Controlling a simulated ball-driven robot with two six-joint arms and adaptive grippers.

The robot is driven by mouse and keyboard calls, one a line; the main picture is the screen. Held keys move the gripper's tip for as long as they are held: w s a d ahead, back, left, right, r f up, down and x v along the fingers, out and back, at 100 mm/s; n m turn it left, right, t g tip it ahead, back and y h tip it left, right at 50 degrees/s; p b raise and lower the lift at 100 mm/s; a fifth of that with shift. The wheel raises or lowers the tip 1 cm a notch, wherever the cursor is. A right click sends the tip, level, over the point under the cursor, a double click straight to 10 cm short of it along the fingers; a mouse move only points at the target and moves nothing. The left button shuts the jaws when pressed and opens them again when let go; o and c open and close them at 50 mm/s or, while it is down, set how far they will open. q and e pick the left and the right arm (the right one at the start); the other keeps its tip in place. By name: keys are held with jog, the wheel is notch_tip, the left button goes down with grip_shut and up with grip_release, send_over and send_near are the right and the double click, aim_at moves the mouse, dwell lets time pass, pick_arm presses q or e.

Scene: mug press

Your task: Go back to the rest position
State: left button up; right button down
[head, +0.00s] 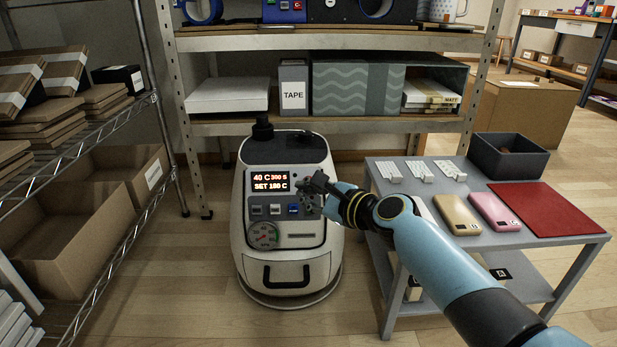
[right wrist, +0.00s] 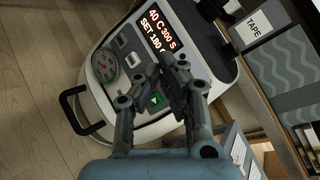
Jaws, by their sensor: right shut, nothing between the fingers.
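The white and grey mug press (head: 287,258) stands on the floor in front of the shelves. Its orange display (head: 270,182) reads 40 C, 300 S and SET 180 C. Below the display are a row of buttons and a round gauge (head: 263,235). My right gripper (head: 313,184) is shut and empty, in front of the right side of the press's panel. My left gripper is not in view.
A grey cart (head: 560,246) on the right carries two phone cases, a red sheet (head: 547,209), a dark bin (head: 510,156) and small white pieces. A wire rack with cartons (head: 75,225) stands at left. Shelves stand behind the press. The floor between rack and press is clear.

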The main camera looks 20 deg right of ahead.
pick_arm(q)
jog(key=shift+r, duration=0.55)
pick_arm(e)
jog(key=shift+s+a+r, duration=0.15)
jog(key=shift+s+a, duration=0.05)
jog(key=shift+s, duration=0.55)
